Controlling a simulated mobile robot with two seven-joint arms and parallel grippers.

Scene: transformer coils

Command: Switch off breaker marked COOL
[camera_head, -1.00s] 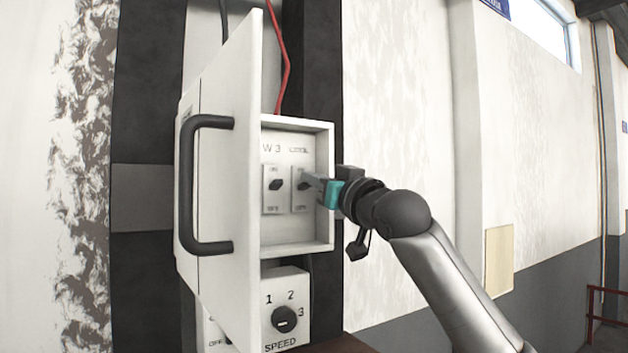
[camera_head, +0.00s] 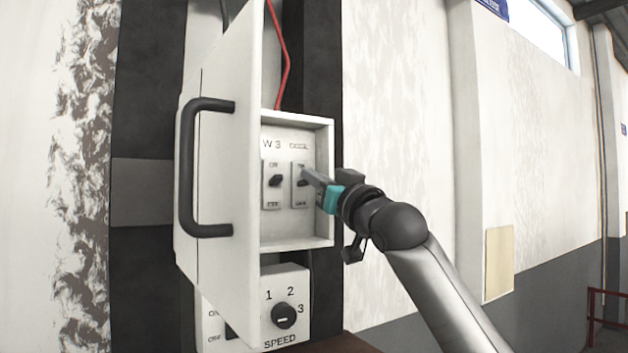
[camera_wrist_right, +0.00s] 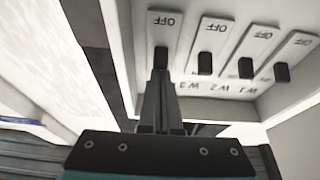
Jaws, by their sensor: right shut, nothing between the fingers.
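The COOL breaker (camera_head: 298,202) is the right one of two breakers seen in the open white box in the head view. Its label is blurred there. In the wrist view, which is upside down, the COOL breaker (camera_wrist_right: 165,24) is the leftmost plate, with OFF at its top. Its black toggle (camera_wrist_right: 160,58) shows away from the OFF end, like its neighbours. My right gripper (camera_head: 309,172) is shut and empty, with its fingertips (camera_wrist_right: 159,74) right at this toggle. Whether they touch it I cannot tell. The left gripper is out of view.
The W3 breaker (camera_head: 270,200) is close beside COOL. The W2 (camera_wrist_right: 253,40) and W1 (camera_wrist_right: 298,45) breakers follow it in the wrist view. The box's door (camera_head: 225,190) stands open at left. A SPEED knob (camera_head: 284,316) is below. Open room lies right of the box.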

